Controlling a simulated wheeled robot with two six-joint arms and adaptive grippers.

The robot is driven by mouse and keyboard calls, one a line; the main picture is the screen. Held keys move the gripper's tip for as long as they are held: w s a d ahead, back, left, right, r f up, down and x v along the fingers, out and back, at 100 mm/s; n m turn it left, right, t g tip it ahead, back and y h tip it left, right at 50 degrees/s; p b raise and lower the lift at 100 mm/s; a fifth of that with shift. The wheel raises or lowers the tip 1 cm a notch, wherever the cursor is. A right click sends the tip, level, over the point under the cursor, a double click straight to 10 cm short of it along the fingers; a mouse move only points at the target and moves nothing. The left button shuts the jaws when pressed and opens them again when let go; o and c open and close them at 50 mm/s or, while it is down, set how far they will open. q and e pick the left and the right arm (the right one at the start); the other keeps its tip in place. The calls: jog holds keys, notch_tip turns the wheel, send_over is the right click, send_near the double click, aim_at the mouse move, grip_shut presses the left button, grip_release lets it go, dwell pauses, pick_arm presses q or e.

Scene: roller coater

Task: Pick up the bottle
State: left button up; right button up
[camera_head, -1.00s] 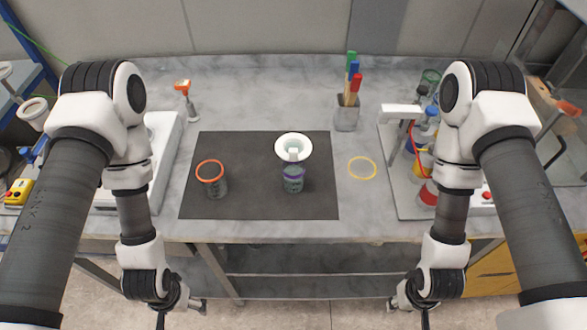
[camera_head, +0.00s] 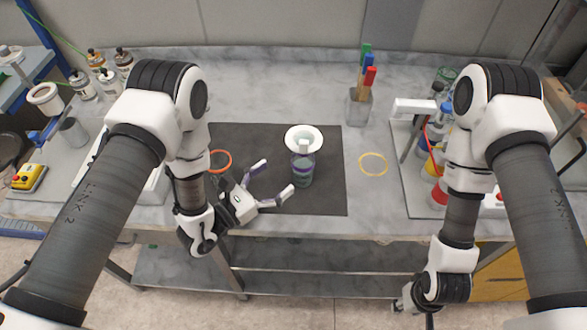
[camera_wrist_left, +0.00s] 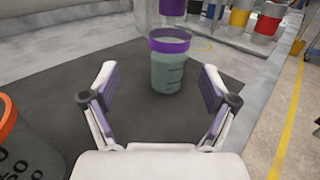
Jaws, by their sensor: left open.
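The bottle (camera_head: 302,172), a clear jar with a purple collar and greenish-grey contents, stands upright on the dark mat (camera_head: 330,195). A white funnel (camera_head: 304,138) shows at its top. My left gripper (camera_head: 275,178) is open and empty, just left of the bottle, with its fingers pointing toward it. In the left wrist view the bottle (camera_wrist_left: 174,72) stands ahead between the two spread fingers, apart from both. My right gripper (camera_head: 408,303) hangs low at the table's front edge, small and partly hidden by its arm.
An orange-rimmed jar (camera_head: 221,160) is mostly hidden behind my left arm; it shows close at the left in the wrist view (camera_wrist_left: 22,150). A yellow ring (camera_head: 373,164) lies right of the mat. A holder with coloured handles (camera_head: 360,106) stands behind.

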aim_at(294, 173)
pick_arm(q)
jog(key=p+x, duration=0.1)
jog(key=x, duration=0.1)
jog(key=p+x, duration=0.1)
jog(key=x, duration=0.1)
jog(key=d+f+p+x, duration=0.1)
jog(key=x, duration=0.2)
jog(key=shift+s+f, duration=0.1)
jog(key=shift+s, duration=0.2)
jog(key=shift+w+d+f, duration=0.1)
jog(key=shift+d, duration=0.1)
jog(key=c, duration=1.2)
